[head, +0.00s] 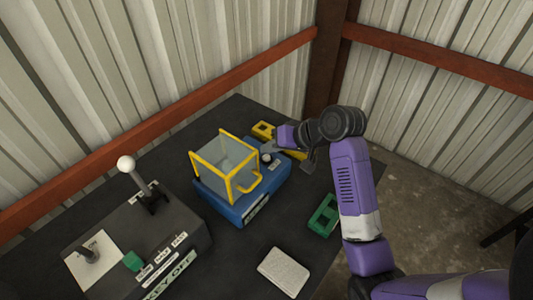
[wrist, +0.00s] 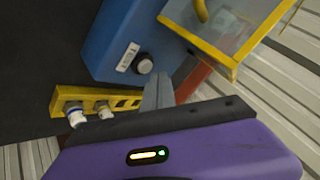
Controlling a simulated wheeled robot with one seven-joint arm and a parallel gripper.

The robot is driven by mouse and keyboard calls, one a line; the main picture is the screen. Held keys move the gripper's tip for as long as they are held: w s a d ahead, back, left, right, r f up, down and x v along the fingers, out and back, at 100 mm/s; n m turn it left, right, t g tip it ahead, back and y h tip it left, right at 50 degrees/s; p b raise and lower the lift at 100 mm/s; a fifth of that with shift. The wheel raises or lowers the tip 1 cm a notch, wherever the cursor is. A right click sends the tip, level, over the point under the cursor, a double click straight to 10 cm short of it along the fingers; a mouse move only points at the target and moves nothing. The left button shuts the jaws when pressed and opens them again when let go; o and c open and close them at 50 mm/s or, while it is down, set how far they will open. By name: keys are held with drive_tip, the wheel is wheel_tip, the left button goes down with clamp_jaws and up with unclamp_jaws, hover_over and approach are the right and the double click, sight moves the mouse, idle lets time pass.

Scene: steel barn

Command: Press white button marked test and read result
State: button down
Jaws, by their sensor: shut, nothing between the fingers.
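A blue box (head: 240,208) stands on the dark table with a clear, yellow-framed cover (head: 224,168) on top. In the wrist view, the blue box (wrist: 112,38) carries a round, pale button (wrist: 144,64) in a dark ring, beside a small white label (wrist: 127,57) too small to read. In the head view the button (head: 266,157) sits at the box's right end. My gripper (wrist: 158,82) is shut and empty, its fingertips close beside the button; I cannot tell whether they touch it. No readable result shows.
A yellow holder (wrist: 88,97) with plugs lies beside the blue box. A grey control box (head: 190,235) with a white-knobbed lever (head: 127,163) stands at left. A green frame (head: 324,215) and a white pad (head: 284,272) lie in front. Metal walls stand behind.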

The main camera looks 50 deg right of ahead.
sight(270, 158)
idle(0.3)
wheel_tip(270, 158, up, 5)
drive_tip(key=p, duration=0.5)
drive_tip(key=shift+r, duration=0.1)
idle(0.8)
